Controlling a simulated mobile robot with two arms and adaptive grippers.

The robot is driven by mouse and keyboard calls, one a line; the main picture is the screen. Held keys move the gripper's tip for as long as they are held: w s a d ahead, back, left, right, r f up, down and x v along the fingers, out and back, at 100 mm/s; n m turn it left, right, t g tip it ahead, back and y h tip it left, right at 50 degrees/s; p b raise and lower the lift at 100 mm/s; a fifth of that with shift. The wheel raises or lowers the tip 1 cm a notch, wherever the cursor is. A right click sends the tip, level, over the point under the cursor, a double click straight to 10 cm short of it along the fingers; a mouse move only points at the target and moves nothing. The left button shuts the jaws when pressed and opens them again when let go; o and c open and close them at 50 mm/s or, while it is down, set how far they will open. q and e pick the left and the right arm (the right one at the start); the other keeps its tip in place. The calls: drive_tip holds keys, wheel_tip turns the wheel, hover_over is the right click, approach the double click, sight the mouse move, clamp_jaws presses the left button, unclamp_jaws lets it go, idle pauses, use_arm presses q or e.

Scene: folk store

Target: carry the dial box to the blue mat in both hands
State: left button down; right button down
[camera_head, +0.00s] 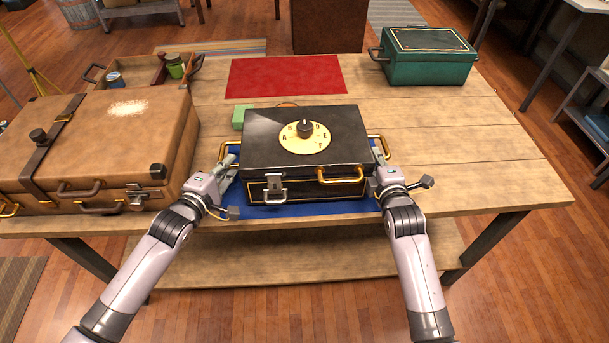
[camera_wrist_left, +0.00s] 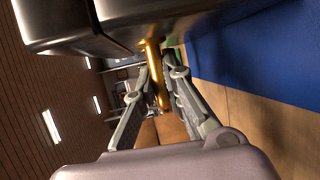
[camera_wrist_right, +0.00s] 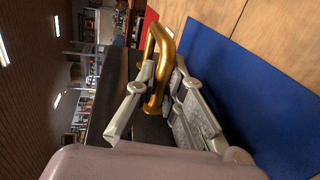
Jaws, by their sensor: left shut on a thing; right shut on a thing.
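The dial box (camera_head: 260,152) is black with a cream lettered dial, brass side handles and a front handle. It looks level over the blue mat (camera_head: 300,210), which shows at its front and sides. My left gripper (camera_head: 229,160) is shut on the left brass handle (camera_wrist_left: 155,75). My right gripper (camera_head: 380,160) is shut on the right brass handle (camera_wrist_right: 160,50). The blue mat also shows in the left wrist view (camera_wrist_left: 265,50) and the right wrist view (camera_wrist_right: 245,85). The box's underside is mostly hidden, so I cannot tell whether it touches the mat.
A brown suitcase (camera_head: 90,140) stands close on the left. Behind it is a wooden tray (camera_head: 130,75) with small jars. A small green block (camera_head: 239,119) lies just behind the box. A red mat (camera_head: 285,76) and a green chest (camera_head: 430,65) are farther back. The table's right is clear.

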use_arm(q)
drive_tip(key=shift+w+f+b, duration=0.1)
drive_tip(key=shift+f+b, duration=0.3)
use_arm(e)
drive_tip(key=shift+f, duration=0.5)
use_arm(q)
drive_tip(key=c, duration=1.7)
unclamp_jaws()
drive_tip(key=shift+r, duration=0.1)
use_arm(e)
drive_tip(key=c, duration=1.7)
unclamp_jaws()
drive_tip(key=shift+s+r, duration=0.1)
drive_tip(key=shift+r, duration=0.05)
use_arm(q)
drive_tip(key=shift+s+a, duration=0.25)
drive_tip(key=shift+s, duration=0.4)
use_arm(e)
drive_tip(key=shift+s, duration=0.1)
use_arm(q)
drive_tip(key=v, duration=1.1)
drive_tip(key=shift+w+r, duration=0.1)
use_arm(e)
drive_tip(key=v, duration=1.1)
drive_tip(key=shift+s+r, duration=0.1)
drive_tip(key=shift+s, duration=0.3)
